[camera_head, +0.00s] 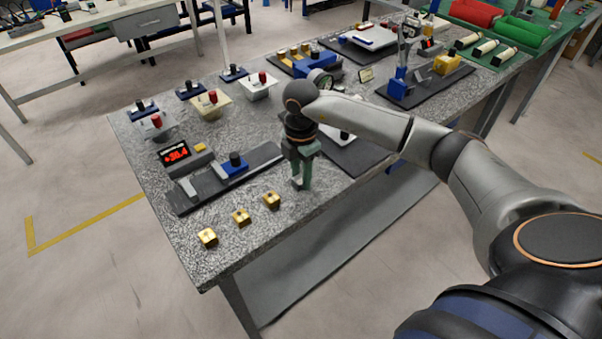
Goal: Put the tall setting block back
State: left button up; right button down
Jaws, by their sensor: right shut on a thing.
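My right gripper (301,185) points down over the front edge area of the granite-topped table (140,112), with its green fingers closed. It is shut on a small block that the fingers mostly hide; I cannot tell which block it is or whether it touches the table. The gripper is just right of a slanting row of small brass blocks: the near one (208,238), the middle one (241,217) and the far one (271,201). I cannot make out a tall setting block for certain. My left gripper is not in view.
A dark rail fixture (216,182) with a blue slide lies left of the gripper, beside a red-digit display (174,153). Several knobbed blocks stand farther back. The near left table corner is clear.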

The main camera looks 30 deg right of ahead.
aim_at(301, 178)
jog(key=shift+f, duration=0.2)
jog(key=c, duration=0.5)
grip_release()
jog(key=shift+r, duration=0.1)
notch_tip(301, 178, up, 12)
jog(key=shift+r+b, duration=0.15)
jog(key=shift+b, duration=0.25)
